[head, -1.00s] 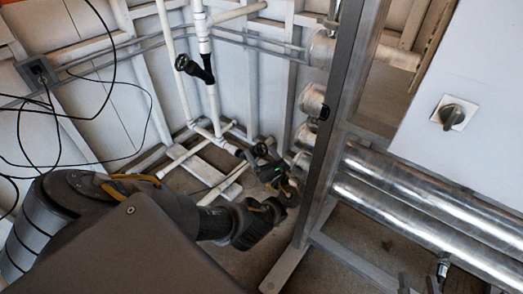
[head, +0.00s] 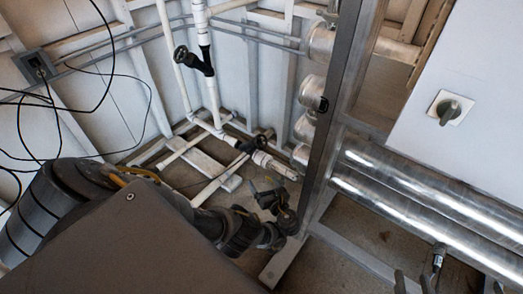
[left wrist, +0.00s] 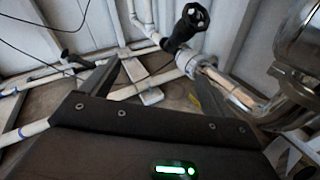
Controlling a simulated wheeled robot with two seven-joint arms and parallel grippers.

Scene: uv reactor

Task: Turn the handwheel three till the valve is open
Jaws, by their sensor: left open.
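A black handwheel valve (head: 246,146) sits on the low white pipe near the floor, left of the metal post. In the left wrist view a black handwheel (left wrist: 195,15) stands on a black stem, above a grey collar on a pipe. Another black handwheel (head: 180,53) is on the upright white pipe. No number shows, so I cannot tell which is three. My left gripper (head: 266,190) is open and empty, below and apart from the low valve. In the left wrist view its fingers (left wrist: 155,68) are spread, with the handwheel beyond them.
A metal post (head: 335,110) stands close right of my left gripper. Thick shiny pipes (head: 430,205) run at right, below a white panel with a rotary switch (head: 450,108). Black cables (head: 60,108) hang at left. Bare floor lies around the low pipes.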

